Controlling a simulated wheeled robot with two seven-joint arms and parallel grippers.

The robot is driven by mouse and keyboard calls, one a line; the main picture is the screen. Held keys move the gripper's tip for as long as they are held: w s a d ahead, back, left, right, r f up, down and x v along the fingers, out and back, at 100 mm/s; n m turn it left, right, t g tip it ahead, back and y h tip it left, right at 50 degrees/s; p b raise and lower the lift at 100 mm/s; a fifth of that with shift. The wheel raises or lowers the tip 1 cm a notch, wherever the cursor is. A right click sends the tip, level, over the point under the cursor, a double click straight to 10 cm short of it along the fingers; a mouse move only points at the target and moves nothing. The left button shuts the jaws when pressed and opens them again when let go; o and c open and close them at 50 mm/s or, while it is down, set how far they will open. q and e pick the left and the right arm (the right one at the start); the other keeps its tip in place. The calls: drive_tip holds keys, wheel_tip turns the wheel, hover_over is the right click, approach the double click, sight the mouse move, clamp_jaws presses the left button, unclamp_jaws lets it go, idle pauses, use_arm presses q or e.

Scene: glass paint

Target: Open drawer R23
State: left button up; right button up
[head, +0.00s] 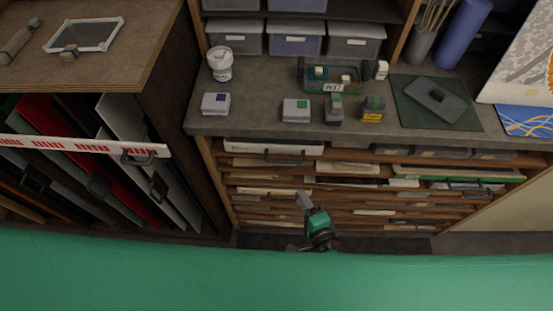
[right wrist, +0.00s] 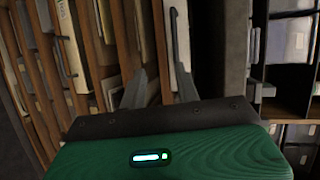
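A bank of shallow flat drawers (head: 270,190) sits under the grey counter. The top left drawer has a pale front (head: 255,147) with a dark bar handle (head: 285,158). I cannot read a drawer label R23 on any front. My right gripper (head: 303,196) is in front of the left half of the bank, below that handle. In the right wrist view my right gripper (right wrist: 160,88) has its two fingers apart with nothing between them. A pale drawer front with a dark bar handle (right wrist: 175,42) stands beyond the fingertips. My left gripper is not in view.
The counter (head: 260,125) holds a white tub (head: 220,65), small boxes, a green tray (head: 345,80) and a dark mat (head: 465,115). A rack of upright panels (head: 135,180) stands left of the drawers. Several drawers have papers showing at their fronts.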

sight(285, 161)
drive_tip(key=shift+m+t, duration=0.3)
drive_tip(key=shift+a+r+p+x, duration=0.1)
drive_tip(key=shift+r+p+x, duration=0.35)
drive_tip(key=shift+x, duration=1.85)
drive_tip(key=shift+a+r+p+x, duration=0.1)
drive_tip(key=shift+r+p+x, duration=0.3)
drive_tip(key=shift+x, duration=1.85)
drive_tip(key=shift+a+r+p+x, duration=0.1)
drive_tip(key=shift+r+p+x, duration=0.3)
drive_tip(key=shift+x, duration=1.9)
drive_tip(key=shift+w+d+f, duration=0.1)
clamp_jaws()
